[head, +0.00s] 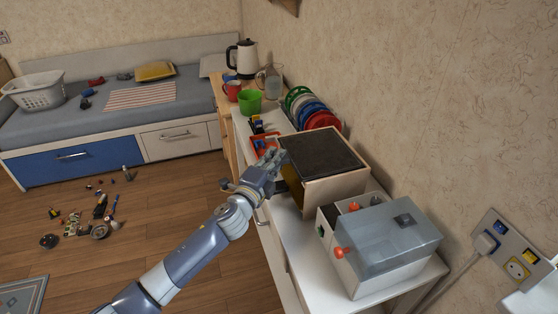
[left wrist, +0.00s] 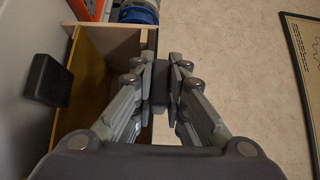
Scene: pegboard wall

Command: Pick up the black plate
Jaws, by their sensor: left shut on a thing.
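The black plate (head: 322,152) is a dark, flat slab lying on top of a light wooden box (head: 336,190) in the head view. My left gripper (head: 279,160) is at the plate's left edge, beside the top of the box. In the left wrist view its fingers (left wrist: 161,85) are shut on a dark piece, which looks like the edge of the black plate; the fingers hide most of it. The plate still looks level and on the box; I cannot tell whether it has lifted. My right gripper is not in view.
A white box with a grey lid (head: 388,238) stands in front of the wooden box. Behind are coloured plates in a rack (head: 315,110), a green cup (head: 249,103) and a kettle (head: 243,60). A small black block (left wrist: 46,80) is beside the box. The wall is close on the right.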

